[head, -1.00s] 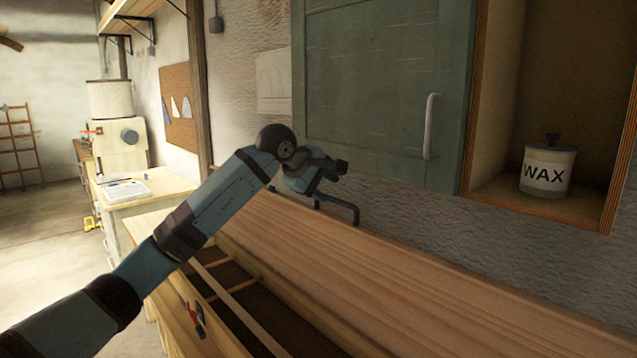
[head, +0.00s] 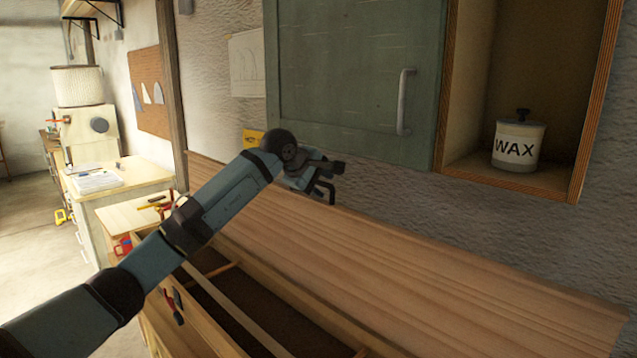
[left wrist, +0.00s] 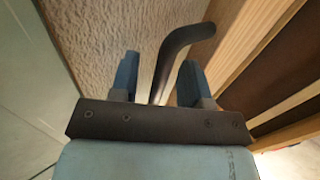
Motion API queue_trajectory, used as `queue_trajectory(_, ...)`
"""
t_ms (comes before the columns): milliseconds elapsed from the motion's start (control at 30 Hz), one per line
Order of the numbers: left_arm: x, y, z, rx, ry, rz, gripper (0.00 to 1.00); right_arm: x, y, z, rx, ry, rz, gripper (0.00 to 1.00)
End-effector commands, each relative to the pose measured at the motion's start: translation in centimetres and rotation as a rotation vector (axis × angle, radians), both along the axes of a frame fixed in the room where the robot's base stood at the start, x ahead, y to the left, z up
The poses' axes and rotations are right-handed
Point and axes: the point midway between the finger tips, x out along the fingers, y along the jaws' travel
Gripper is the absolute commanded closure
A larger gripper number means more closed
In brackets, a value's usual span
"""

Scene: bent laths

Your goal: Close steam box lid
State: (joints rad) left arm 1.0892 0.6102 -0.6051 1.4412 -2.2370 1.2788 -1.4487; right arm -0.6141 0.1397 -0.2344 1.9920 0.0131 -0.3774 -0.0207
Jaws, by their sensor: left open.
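The steam box lid (head: 400,255) is a long pale wooden board, raised along the wall behind the open box. The steam box (head: 262,312) has a dark inside with thin wooden strips across it, and shows at the bottom of the head view. A dark bent handle (head: 326,191) sits at the lid's upper edge. My left gripper (head: 338,168) is open at this handle. In the left wrist view the handle (left wrist: 172,62) runs between the two spread fingers. Contact cannot be told. My right gripper is not in view.
A green cabinet door (head: 355,80) with a pale pull hangs above the lid. A WAX jar (head: 517,143) stands in the open compartment to its right. A bench with papers (head: 97,182) and a small table with tools (head: 135,213) stand at left.

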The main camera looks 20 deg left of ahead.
Motion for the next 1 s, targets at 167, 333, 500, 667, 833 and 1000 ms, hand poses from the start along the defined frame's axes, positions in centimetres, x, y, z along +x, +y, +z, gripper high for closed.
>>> queue_trajectory(167,0.0,0.0,0.0,0.000,0.000,0.000,0.83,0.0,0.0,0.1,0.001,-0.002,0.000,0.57)
queue_trajectory(333,0.0,0.0,0.1,-0.001,-0.001,0.001,1.00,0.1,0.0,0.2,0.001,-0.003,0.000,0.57)
queue_trajectory(500,-0.9,0.5,0.1,0.001,-0.002,0.003,1.00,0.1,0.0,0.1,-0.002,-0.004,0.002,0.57)
queue_trajectory(667,-3.3,1.3,-0.1,0.001,0.000,0.003,1.00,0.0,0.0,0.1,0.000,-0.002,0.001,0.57)
queue_trajectory(833,-5.7,2.1,-0.3,0.001,0.001,0.002,1.00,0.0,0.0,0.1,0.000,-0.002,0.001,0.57)
queue_trajectory(1000,-6.9,2.5,-0.3,-0.001,0.000,0.002,1.00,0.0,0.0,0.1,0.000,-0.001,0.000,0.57)
